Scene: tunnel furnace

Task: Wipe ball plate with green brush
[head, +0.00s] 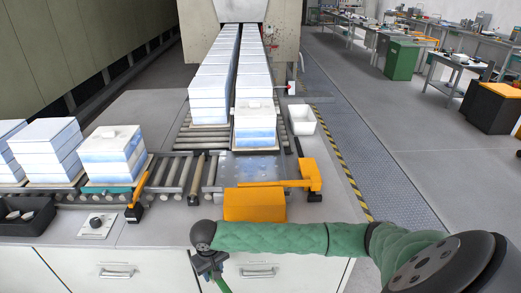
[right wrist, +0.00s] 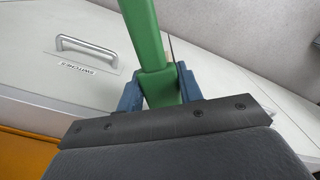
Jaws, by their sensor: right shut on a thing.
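The ball plate (head: 256,168) is the grey metal surface between the rollers and the orange pusher, in the middle of the head view. Nothing stands on its visible part. My right gripper (head: 212,268) is low in front of the bench, nearer to me than the plate and apart from it. It is shut on the green brush (head: 223,285), whose handle hangs down to the lower edge. In the right wrist view the green brush (right wrist: 142,35) sits between the blue fingers of my right gripper (right wrist: 158,82). The bristles are not visible. My left gripper is not in view.
An orange pusher (head: 300,183) and orange box (head: 255,205) border the plate. A block stack (head: 255,125) stands just behind it. More stacks (head: 113,152) sit on rollers at left. A white bin (head: 302,120) is at right. Drawers (head: 118,268) front the bench.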

